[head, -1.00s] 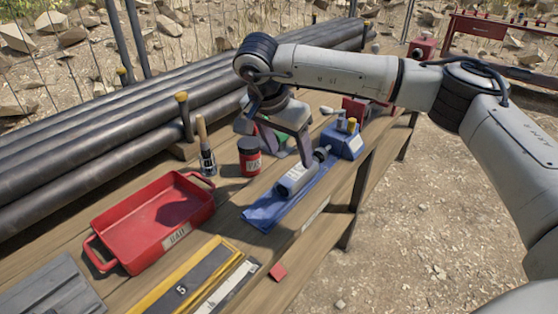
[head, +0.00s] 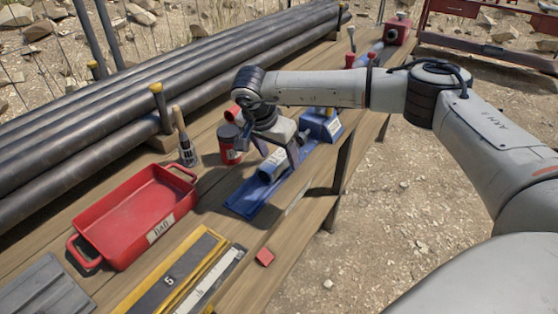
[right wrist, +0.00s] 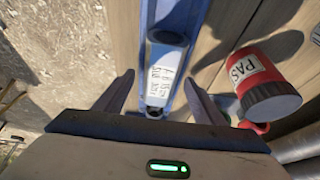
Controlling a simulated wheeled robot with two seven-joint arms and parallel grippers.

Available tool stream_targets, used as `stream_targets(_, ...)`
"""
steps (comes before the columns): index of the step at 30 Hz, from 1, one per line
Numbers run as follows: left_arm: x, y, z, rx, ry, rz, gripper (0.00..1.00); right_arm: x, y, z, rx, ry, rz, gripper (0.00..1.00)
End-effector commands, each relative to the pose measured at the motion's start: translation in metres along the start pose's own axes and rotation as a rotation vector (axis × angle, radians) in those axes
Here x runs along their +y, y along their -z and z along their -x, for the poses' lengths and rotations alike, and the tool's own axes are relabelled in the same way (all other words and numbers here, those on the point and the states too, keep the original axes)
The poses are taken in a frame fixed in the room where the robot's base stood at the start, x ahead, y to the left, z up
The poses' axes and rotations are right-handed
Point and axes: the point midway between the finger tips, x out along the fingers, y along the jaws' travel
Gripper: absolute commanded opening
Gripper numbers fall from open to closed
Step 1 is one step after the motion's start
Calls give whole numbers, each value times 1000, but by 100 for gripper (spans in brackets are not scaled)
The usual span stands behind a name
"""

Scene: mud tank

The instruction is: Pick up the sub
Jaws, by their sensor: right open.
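The sub appears to be the grey cylinder (head: 270,172) with a printed label, lying in a blue tray (head: 240,208) on the wooden bench. Its labelled side shows in the right wrist view (right wrist: 165,62). My right gripper (head: 275,150) is over the sub and hides part of it in the head view. In the right wrist view the gripper (right wrist: 158,82) is open, with one finger on each side of the sub's line. No contact with the sub can be made out. My left gripper is not in view.
A red can (head: 229,150) stands close beside the sub; it also shows in the right wrist view (right wrist: 265,85). A blue block (head: 320,126) sits beyond the tray.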

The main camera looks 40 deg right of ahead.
Motion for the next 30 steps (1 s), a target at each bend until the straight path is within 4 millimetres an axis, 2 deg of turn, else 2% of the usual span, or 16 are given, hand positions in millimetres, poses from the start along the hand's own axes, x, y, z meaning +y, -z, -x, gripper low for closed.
stream_targets(4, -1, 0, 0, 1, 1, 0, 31, 0, 0, 0, 0, 0, 1, 63)
stream_targets(5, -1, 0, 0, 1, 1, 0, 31, 0, 0, 0, 0, 0, 1, 60)
stream_targets(14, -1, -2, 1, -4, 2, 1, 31, 0, 0, 0, 0, 0, 0, 10)
stream_targets(23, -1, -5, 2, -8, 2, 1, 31, -1, 3, 7, 1, 4, -1, 10)
stream_targets(26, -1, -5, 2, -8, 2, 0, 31, -2, 9, 21, 2, 5, -2, 10)
stream_targets(30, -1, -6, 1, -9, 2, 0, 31, -2, 20, 48, 2, 7, -2, 10)
